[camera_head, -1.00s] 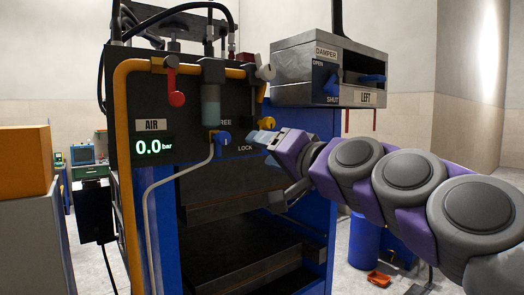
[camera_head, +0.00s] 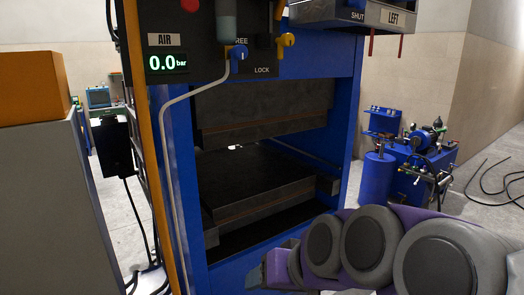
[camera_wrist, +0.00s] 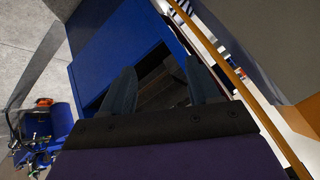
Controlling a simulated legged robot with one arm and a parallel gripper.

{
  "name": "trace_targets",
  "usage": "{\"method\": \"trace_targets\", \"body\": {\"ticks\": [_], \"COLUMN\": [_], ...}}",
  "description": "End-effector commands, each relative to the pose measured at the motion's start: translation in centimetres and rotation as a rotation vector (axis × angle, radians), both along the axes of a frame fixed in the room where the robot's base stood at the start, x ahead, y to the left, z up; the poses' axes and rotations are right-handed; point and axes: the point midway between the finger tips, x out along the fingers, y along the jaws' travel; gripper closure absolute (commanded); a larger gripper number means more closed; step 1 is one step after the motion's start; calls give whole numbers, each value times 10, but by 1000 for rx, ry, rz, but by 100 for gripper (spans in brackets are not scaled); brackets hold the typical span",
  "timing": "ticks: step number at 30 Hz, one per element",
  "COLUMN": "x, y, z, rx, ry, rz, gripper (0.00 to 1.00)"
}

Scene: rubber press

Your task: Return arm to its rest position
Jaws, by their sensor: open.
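My arm (camera_head: 365,240) is low at the right in the head view, in front of the press's lower right side. In the wrist view my gripper (camera_wrist: 165,85) has its two dark fingers spread apart, with nothing between them. The press's blue frame (camera_wrist: 115,50) and dark opening lie beyond the fingers. In the head view the gripper end is at the lower middle and its fingers cannot be made out. The press (camera_head: 340,110) stands with a gap between its upper platen (camera_head: 265,100) and lower platen (camera_head: 255,185).
The air display (camera_head: 167,63) reads 0.0 bar. A blue knob (camera_head: 238,53) and a yellow knob (camera_head: 286,40) are on the press panel. A grey cabinet (camera_head: 50,200) with an orange box (camera_head: 30,85) stands at left. A blue pump unit (camera_head: 405,165) stands on the floor at right.

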Motion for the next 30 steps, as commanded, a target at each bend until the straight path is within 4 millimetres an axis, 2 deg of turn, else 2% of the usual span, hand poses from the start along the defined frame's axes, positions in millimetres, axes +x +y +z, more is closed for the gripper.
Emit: {"method": "trace_targets", "body": {"ticks": [1, 6, 9, 12, 15, 18, 30], "x": [-18, -88, -130, -165, -192, -205, -208], "y": [-11, -54, -80, -101, -114, -121, -123], "z": [-33, -118, -156, -181, -196, -202, -202], "rx": [-57, -230, -316, -377, -417, -436, -441], "ry": [65, 300, 435, 544, 626, 664, 674], "rz": [-4, -22, -42, -63, -78, -87, -88], "gripper": [39, 39, 39, 39, 39, 39, 39]}}
